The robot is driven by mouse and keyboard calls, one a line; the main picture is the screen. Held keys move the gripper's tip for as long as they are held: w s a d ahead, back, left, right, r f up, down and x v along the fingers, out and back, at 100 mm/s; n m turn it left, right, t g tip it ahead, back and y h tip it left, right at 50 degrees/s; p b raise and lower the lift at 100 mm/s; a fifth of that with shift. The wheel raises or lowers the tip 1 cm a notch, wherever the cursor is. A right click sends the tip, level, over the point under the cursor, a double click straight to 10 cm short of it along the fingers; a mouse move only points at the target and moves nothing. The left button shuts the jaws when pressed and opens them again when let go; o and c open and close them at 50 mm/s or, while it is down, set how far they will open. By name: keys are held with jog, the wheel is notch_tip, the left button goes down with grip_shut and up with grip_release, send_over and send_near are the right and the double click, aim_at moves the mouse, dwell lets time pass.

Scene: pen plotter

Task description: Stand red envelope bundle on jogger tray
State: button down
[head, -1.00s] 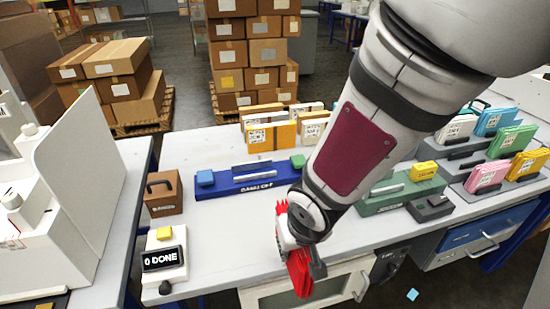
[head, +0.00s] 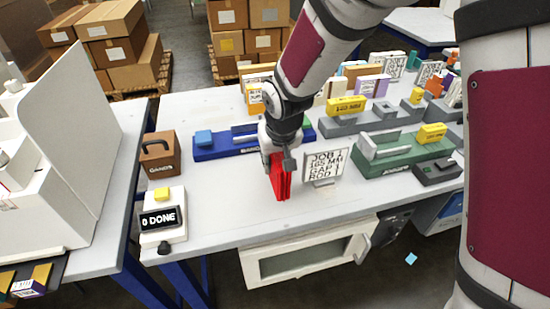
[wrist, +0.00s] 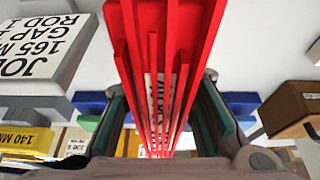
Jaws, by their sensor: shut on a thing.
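My gripper (head: 278,157) is shut on the red envelope bundle (head: 281,183), which hangs upright below it over the front middle of the white table. In the wrist view the bundle (wrist: 160,35) shows as several red edges between the two fingers (wrist: 165,115). I cannot tell whether its lower edge touches the table. A green tray-like unit (head: 405,154), probably the jogger tray, stands to the right of the bundle, apart from it. The lettering on its front is too small to read surely.
A white job sign (head: 326,165) stands just right of the bundle. A blue unit (head: 219,148) lies behind left, a grey unit with a yellow 140 MM block (head: 346,106) behind right. A dark grey box (head: 437,171) sits beside the green unit.

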aim_at(278, 155)
jog(key=shift+s+x, duration=0.2)
jog(key=shift+x, duration=0.65)
jog(key=shift+s+x, duration=0.15)
jog(key=shift+x, duration=0.7)
jog(key=shift+d+f, duration=0.1)
jog(key=shift+f, duration=0.15)
jog(key=shift+f+b, duration=0.1)
jog(key=shift+b, duration=0.25)
jog(key=c, duration=1.3)
grip_release()
jog(key=p+v, duration=0.2)
jog(key=v, duration=1)
jog(key=shift+r, duration=0.2)
